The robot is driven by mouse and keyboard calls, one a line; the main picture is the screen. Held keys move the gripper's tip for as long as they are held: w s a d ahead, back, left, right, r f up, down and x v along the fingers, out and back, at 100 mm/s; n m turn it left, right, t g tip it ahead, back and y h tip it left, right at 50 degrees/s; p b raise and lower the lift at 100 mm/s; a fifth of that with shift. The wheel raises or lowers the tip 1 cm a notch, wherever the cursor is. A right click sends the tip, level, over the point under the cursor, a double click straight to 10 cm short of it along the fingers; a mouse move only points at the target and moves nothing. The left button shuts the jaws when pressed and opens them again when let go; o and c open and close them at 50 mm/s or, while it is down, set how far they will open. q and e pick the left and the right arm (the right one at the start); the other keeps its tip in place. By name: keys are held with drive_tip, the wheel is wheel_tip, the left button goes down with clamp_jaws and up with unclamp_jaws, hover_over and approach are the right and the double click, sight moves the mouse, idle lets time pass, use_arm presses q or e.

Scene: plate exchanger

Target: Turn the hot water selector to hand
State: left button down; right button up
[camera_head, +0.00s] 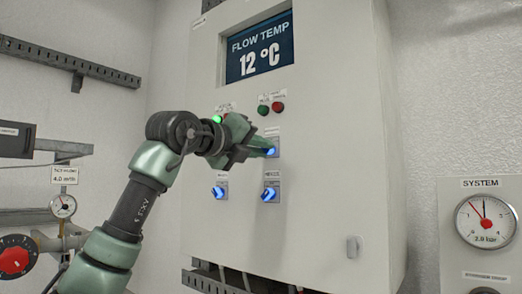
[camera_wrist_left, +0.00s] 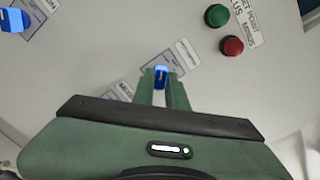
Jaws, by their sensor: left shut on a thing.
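The white control cabinet (camera_head: 320,130) carries several selectors with blue knobs. My left gripper (camera_head: 266,151) reaches in from the left and is shut on the upper right selector knob (camera_head: 272,152). In the left wrist view that blue knob (camera_wrist_left: 161,74) shows between the two green fingertips (camera_wrist_left: 160,88). Its label is too small or too covered to read, so I cannot tell its name or its exact setting. Two more selectors sit below, one at the lower left (camera_head: 218,192) and one at the lower right (camera_head: 269,194). My right gripper is not in view.
A green button (camera_head: 263,110) and a red button (camera_head: 278,107) sit just above the gripped knob. A display (camera_head: 259,48) reads flow temp 12 °C. A cabinet latch (camera_head: 352,247) sticks out at the lower right. Pipes and a gauge (camera_head: 63,206) stand left; a system gauge (camera_head: 485,221) is right.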

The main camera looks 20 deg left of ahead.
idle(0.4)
use_arm(q)
drive_tip(key=c, duration=1.4)
unclamp_jaws()
drive_tip(key=shift+c, duration=0.2)
drive_tip(key=shift+a, duration=0.1)
drive_tip(key=b+v, duration=0.3)
drive_tip(key=v, duration=0.4)
drive_tip(key=shift+s, duration=0.35)
drive_tip(key=shift+a, duration=0.1)
